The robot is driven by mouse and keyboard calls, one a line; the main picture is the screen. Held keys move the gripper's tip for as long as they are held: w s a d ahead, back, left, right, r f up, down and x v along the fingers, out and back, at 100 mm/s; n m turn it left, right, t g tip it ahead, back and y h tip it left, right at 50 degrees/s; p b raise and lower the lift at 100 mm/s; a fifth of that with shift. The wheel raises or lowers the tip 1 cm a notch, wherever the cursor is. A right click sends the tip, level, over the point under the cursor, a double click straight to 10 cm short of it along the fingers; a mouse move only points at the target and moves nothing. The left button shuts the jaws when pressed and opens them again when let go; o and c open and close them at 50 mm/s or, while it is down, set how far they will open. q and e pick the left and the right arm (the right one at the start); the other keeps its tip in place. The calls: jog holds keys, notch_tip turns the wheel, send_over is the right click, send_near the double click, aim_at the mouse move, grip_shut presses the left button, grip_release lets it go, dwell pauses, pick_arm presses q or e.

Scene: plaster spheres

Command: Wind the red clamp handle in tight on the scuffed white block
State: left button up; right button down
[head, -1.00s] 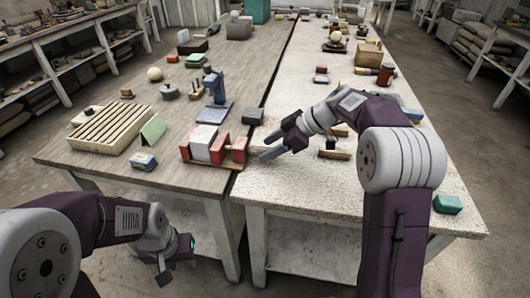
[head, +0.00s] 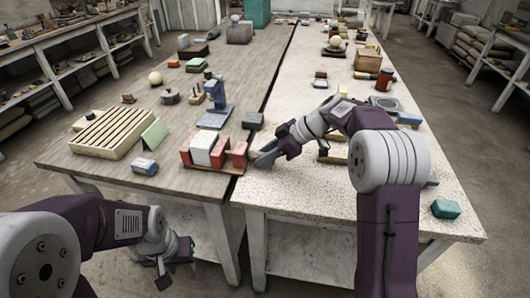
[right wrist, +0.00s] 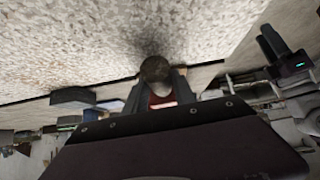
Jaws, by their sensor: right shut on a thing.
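The red clamp (head: 240,154) stands at the right edge of the wooden table, its red parts on a low reddish base. The white block (head: 203,147) sits between its red jaws; I cannot tell whether the right jaw touches it. My right gripper (head: 260,160) is at the clamp's right end. In the right wrist view my right gripper (right wrist: 157,85) is shut on the clamp handle, whose round dark end (right wrist: 155,68) shows between the fingers. Most of the handle is hidden in the head view. My left gripper (head: 176,268) hangs empty, fingers apart, before the table.
A blue-based stand (head: 215,112) and a dark block (head: 253,121) are behind the clamp. A green block (head: 446,208) is at the right table's near edge. The right table's near part is mostly clear.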

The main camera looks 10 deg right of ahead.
jog(key=g+p, duration=0.1)
jog(key=p, duration=0.2)
jog(key=m+g+y+p, duration=0.1)
jog(key=p, duration=0.2)
jog(key=m+g+p, duration=0.1)
jog(key=p, duration=0.2)
jog(key=shift+w+d+r, duration=0.1)
jog(key=shift+w+r, duration=0.2)
jog(key=shift+f+m+g+y+p, duration=0.35)
jog(key=shift+g+p, duration=0.45)
jog(key=shift+p, duration=0.4)
jog(key=c, duration=1)
grip_release()
jog(key=shift+c, duration=0.2)
jog(key=shift+r, duration=0.1)
